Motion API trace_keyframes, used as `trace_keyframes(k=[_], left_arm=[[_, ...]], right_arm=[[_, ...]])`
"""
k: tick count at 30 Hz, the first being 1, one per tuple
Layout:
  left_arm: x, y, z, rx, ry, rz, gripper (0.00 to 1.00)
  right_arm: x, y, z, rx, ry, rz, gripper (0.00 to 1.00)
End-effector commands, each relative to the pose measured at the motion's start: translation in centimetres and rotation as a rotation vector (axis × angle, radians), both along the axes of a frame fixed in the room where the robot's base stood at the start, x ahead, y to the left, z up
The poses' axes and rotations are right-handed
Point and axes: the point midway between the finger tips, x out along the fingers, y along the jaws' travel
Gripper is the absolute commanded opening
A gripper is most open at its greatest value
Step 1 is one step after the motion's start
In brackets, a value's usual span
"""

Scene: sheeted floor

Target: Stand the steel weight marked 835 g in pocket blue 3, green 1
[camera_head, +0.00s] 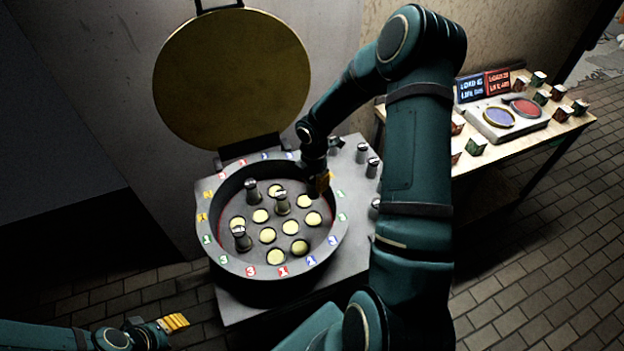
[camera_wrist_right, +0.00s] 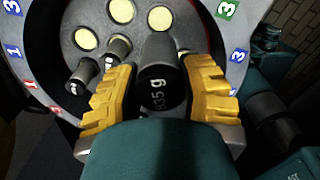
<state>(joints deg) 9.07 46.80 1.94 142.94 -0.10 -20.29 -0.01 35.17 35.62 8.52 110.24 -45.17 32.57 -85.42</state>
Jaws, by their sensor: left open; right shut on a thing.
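The round dark vessel (camera_head: 216,252) has coloured number tags around its rim and a floor of round pockets with pale yellow bottoms. My right gripper (camera_head: 321,183) is over the vessel's right side. In the right wrist view it (camera_wrist_right: 160,90) is shut on a dark steel weight (camera_wrist_right: 160,62) whose end reads 835 g, the first digit partly unclear. I cannot tell whether that weight's lower end touches the floor. Other weights stand in the vessel (camera_head: 251,191), (camera_head: 282,204), (camera_head: 241,241). My left gripper (camera_head: 173,322) is open and empty, low at front left.
The vessel's brass-coloured lid (camera_head: 232,78) stands open behind it. More weights (camera_head: 362,154) stand on the grey plate to the right. A wooden table (camera_head: 545,133) beyond holds a two-pan device (camera_head: 507,118), signs (camera_head: 482,86) and several small cubes. My right arm crosses the view.

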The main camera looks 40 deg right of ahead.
Motion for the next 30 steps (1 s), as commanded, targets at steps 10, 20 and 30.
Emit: trace_keyframes(k=[10,20,30], left_arm=[[0.0,0.0,-0.4,0.0,0.0,0.0,0.43],[-0.1,0.0,-2.5,0.001,-0.001,0.004,0.43],[0.0,-0.1,-5.1,0.006,0.0,0.006,0.43]], right_arm=[[0.1,0.0,-0.4,0.01,-0.001,-0.001,0.0],[0.1,0.0,-3.2,0.009,-0.001,0.0,0.0],[0.1,0.0,-6.4,0.009,0.0,0.0,0.0]])
